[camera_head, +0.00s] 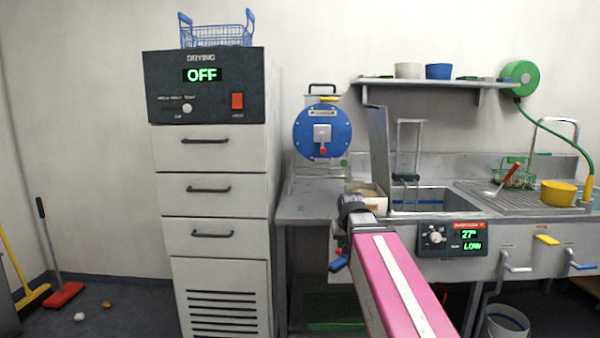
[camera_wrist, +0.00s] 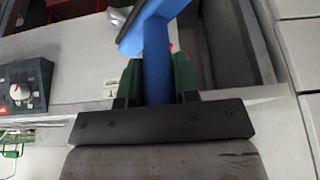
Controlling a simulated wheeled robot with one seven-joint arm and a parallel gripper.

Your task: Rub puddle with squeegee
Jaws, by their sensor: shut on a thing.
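My gripper (camera_wrist: 158,82) shows in the wrist view with its two green fingers shut on the blue shaft of a tool, the squeegee (camera_wrist: 157,52). Its wider blue head crosses the shaft at a slant near the top of that view. In the head view a small blue part of the squeegee (camera_head: 339,265) shows left of my pink arm, in front of the sink unit. The arm and wrist hide most of the gripper there. I cannot make out a puddle in either view.
A grey steel counter (camera_head: 300,210) joins a sink (camera_head: 430,200) with a control panel (camera_head: 452,238). A drying cabinet (camera_head: 215,150) stands left. A blue round machine (camera_head: 322,131) is behind the counter.

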